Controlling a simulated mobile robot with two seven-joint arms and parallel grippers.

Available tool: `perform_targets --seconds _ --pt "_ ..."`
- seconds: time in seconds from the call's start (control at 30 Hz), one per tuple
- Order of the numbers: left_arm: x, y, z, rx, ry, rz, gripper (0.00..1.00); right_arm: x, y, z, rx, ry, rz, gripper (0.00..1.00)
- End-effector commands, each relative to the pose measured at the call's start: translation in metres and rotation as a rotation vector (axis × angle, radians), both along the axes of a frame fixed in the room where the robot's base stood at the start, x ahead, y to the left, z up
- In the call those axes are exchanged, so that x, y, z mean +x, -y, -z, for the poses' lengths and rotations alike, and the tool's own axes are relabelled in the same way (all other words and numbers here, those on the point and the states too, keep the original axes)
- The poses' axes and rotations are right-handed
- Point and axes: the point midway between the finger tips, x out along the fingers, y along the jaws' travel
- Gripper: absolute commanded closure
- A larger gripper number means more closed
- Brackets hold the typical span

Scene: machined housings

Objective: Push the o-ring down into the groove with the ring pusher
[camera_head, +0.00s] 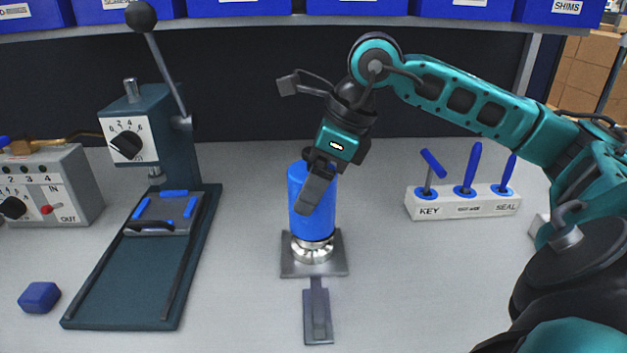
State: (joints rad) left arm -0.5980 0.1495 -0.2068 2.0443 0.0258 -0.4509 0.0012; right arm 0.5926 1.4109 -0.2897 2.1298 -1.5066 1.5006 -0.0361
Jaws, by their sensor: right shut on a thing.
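My right gripper (318,192) points down and is shut on the ring pusher, a blue cylinder (299,213). The pusher is upright, directly over the shiny metal housing (313,253). Its lower end meets the housing's top or is very close to it; I cannot tell if they touch. The housing stands on a square grey plate (289,269). The o-ring and the groove are not visible; the pusher covers the housing's top. My left gripper is not in view.
A dark press (155,150) with a lever and long bed stands left. A blue block (39,297) lies front left, a valve box (60,185) behind it. A white tool rack (428,211) with blue-handled tools stands right. A grey clamp-like piece (318,325) lies before the plate.

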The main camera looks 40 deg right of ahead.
Motion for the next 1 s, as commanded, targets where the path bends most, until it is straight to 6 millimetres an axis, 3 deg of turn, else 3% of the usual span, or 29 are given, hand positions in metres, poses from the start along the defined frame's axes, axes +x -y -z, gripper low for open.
perform_targets --seconds 0.4,1.0 --pt "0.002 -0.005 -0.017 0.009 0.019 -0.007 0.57 -0.001 0.000 -0.019 -0.003 -0.007 -0.001 0.54" --pt "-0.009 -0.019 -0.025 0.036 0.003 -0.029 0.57 -0.001 0.000 -0.055 -0.001 -0.005 0.000 0.54"
